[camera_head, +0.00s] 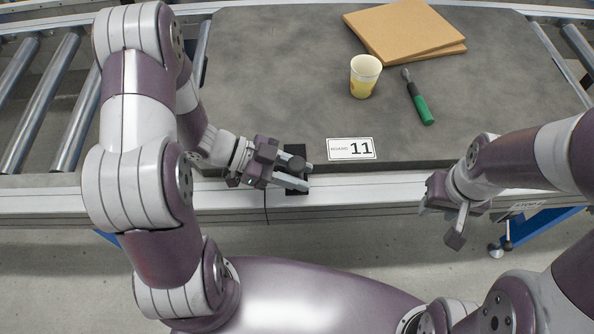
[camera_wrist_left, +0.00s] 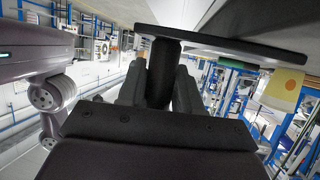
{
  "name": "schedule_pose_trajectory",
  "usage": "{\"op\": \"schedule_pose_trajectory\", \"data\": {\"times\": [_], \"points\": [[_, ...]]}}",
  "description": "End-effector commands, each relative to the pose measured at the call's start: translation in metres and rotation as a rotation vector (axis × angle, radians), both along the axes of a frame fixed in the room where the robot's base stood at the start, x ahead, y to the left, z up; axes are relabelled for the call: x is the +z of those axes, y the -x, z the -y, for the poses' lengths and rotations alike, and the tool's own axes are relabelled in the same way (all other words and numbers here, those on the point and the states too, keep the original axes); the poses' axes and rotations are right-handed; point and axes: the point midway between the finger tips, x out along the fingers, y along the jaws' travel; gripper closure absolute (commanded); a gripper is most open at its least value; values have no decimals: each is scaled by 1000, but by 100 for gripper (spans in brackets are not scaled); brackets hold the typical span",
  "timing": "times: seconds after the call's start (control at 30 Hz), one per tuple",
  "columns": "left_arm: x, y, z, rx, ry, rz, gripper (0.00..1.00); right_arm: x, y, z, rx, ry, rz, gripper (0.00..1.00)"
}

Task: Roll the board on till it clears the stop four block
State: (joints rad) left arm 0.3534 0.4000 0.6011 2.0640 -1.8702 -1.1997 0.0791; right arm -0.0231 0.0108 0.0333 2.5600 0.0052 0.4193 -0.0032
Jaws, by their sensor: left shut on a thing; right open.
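The board (camera_head: 270,60) is a large dark grey slab lying on the roller conveyor, with a white label (camera_head: 351,149) reading 11 near its front edge. My left gripper (camera_head: 296,177) is at the board's front edge, left of the label, shut on a black handle (camera_head: 296,152). In the left wrist view the fingers close around the handle's dark round post (camera_wrist_left: 163,72), below a flat dark plate (camera_wrist_left: 215,43). My right gripper (camera_head: 443,219) is open and empty, in front of the rail at the right. I cannot clearly make out the stop four block.
Bare rollers (camera_head: 50,100) show left of the board. A small tag (camera_head: 526,205) sits on the front rail (camera_head: 360,199) at the right, above a blue support (camera_head: 545,223).

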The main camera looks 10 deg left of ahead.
Motion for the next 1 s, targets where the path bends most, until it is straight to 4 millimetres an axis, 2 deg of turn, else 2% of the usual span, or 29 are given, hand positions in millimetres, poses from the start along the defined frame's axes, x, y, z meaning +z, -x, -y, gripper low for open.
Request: {"op": "schedule_pose_trajectory", "data": {"times": [0.5,1.0], "points": [[0,-1,3,-1,0,0,100,1,0,0,0,0,0,57],[1,-21,74,-4,-1,0,100,12,0,0,0,0,0,57]]}}
